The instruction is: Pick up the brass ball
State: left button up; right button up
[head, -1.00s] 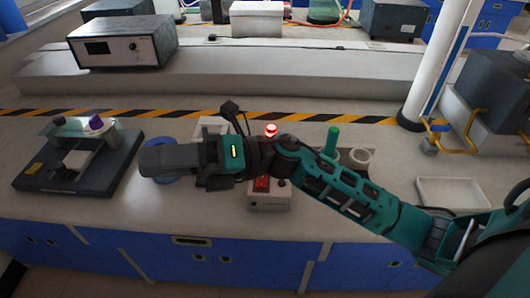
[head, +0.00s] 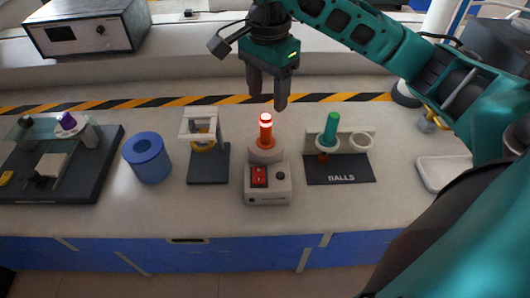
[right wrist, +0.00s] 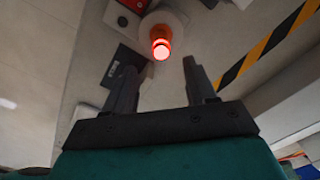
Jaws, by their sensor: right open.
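A green handle (head: 331,128) stands upright in one ring of the rack marked BALLS (head: 345,172); a small brownish part (head: 323,157), perhaps a ball, shows below it. An orange handle (head: 266,135) with a glowing red top stands upright on the white heater box (head: 268,186); it also shows in the right wrist view (right wrist: 161,47). Whatever is under it is hidden, so I cannot tell which one bears the brass ball. My right gripper (head: 268,102) is open and empty, pointing down just above and behind the orange handle. Its fingers show in the right wrist view (right wrist: 155,65).
A blue cylinder (head: 148,158), a stand with a yellow ring (head: 208,168) and a dark platform (head: 60,185) stand at left. The rack's other ring (head: 362,140) is empty. A white tray (head: 446,172) lies at right. The counter's front strip is clear.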

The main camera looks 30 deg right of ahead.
aim_at(266, 117)
notch_tip(266, 117, down, 4)
jog(key=shift+r, duration=0.1)
jog(key=shift+w+a+f, duration=0.1)
jog(key=shift+a+f, duration=0.05)
jog(key=shift+f, duration=2.65)
jog(key=shift+c, duration=0.2)
jog(key=c, duration=1)
jog(key=shift+r, duration=0.1)
